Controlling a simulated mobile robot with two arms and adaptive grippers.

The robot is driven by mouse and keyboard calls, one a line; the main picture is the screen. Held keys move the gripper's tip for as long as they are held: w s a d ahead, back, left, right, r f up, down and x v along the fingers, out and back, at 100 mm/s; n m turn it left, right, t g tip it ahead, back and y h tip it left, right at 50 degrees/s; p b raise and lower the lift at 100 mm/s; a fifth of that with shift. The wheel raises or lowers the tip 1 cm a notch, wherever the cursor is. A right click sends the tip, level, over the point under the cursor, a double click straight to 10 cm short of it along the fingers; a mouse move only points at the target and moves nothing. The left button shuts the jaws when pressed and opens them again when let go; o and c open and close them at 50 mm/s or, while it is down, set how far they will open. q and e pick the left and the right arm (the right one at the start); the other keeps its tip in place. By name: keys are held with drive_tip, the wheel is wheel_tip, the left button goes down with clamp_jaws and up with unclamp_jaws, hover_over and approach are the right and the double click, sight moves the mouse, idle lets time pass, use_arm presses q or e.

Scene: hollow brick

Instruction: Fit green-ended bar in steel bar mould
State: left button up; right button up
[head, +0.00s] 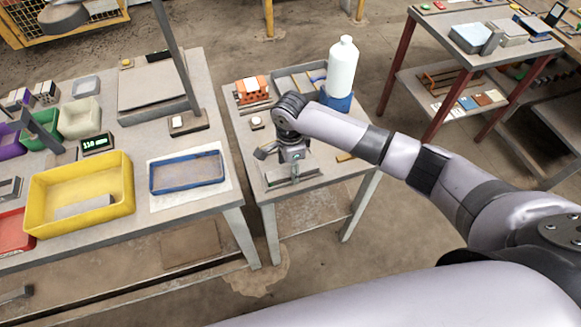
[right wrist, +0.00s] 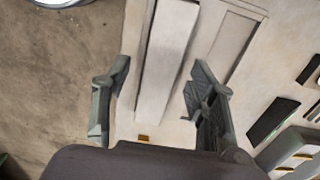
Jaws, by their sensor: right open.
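My right gripper (head: 290,165) is over the near part of the small middle table. It is open, and in the right wrist view its fingers (right wrist: 158,72) stand on either side of a long pale grey bar (right wrist: 166,50), apart from it. I cannot tell if this is the green-ended bar, since no green end shows. A flat grey piece with straight raised edges (right wrist: 236,35) lies just right of the bar and may be the steel mould. In the head view a grey steel piece (head: 293,181) shows below the gripper, partly hidden. My left gripper is not in view.
A white bottle (head: 342,66) on a blue base (head: 335,102) and an orange hollow brick (head: 251,87) stand farther back on this table. The left table holds a yellow tray (head: 118,172) and a blue-rimmed tray (head: 187,173). A gap separates the tables.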

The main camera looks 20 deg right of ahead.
wheel_tip(320, 180, up, 11)
idle(0.3)
idle(0.4)
